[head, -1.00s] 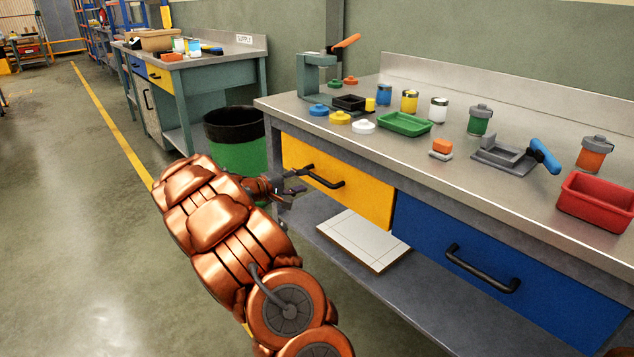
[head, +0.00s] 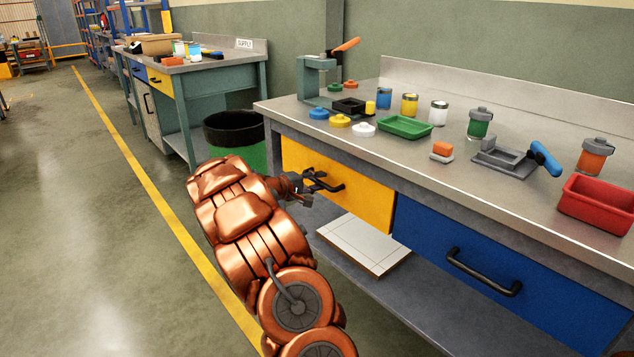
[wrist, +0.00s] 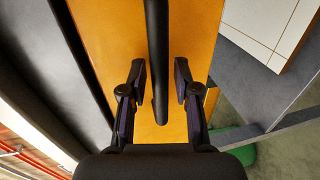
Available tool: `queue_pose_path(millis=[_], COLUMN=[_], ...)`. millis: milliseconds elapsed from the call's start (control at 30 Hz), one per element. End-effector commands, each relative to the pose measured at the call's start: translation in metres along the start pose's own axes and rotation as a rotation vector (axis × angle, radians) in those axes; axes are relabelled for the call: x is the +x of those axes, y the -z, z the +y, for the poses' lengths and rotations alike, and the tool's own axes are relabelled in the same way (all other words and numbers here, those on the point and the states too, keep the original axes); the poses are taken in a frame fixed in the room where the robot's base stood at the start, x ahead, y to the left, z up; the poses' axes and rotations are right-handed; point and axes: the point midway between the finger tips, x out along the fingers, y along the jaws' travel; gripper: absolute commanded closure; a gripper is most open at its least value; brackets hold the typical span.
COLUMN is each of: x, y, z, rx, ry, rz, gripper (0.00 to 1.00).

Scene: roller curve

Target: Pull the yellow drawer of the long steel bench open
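The yellow drawer (head: 365,198) is in the front of the long steel bench (head: 463,178) and looks shut, level with the blue drawer beside it. Its black bar handle (head: 336,187) is partly hidden by my gripper (head: 310,188) in the head view. In the wrist view my gripper (wrist: 160,84) is open, with one finger on each side of the handle (wrist: 157,50). Gaps show between both fingers and the bar. The bar's lower end lies between the fingers, with the yellow drawer front (wrist: 112,30) behind.
The blue drawer (head: 440,235) with its own black handle is to the right. A white board (head: 362,243) lies on the lower shelf. A black and green bin (head: 235,135) stands left of the bench. Tools, jars and trays cover the benchtop. The floor at left is clear.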

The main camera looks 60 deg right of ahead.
Motion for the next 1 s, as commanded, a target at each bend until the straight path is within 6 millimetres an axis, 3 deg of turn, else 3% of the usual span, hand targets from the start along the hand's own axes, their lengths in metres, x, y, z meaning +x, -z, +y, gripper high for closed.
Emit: queue_pose_path(millis=[267, 1000], x=[-0.0002, -0.001], y=[0.0001, -0.0079], z=[-0.0001, -0.0019], rx=[0.0, 0.004], ry=[0.0, 0.0], rz=[0.0, -0.019], gripper=[1.0, 1.0])
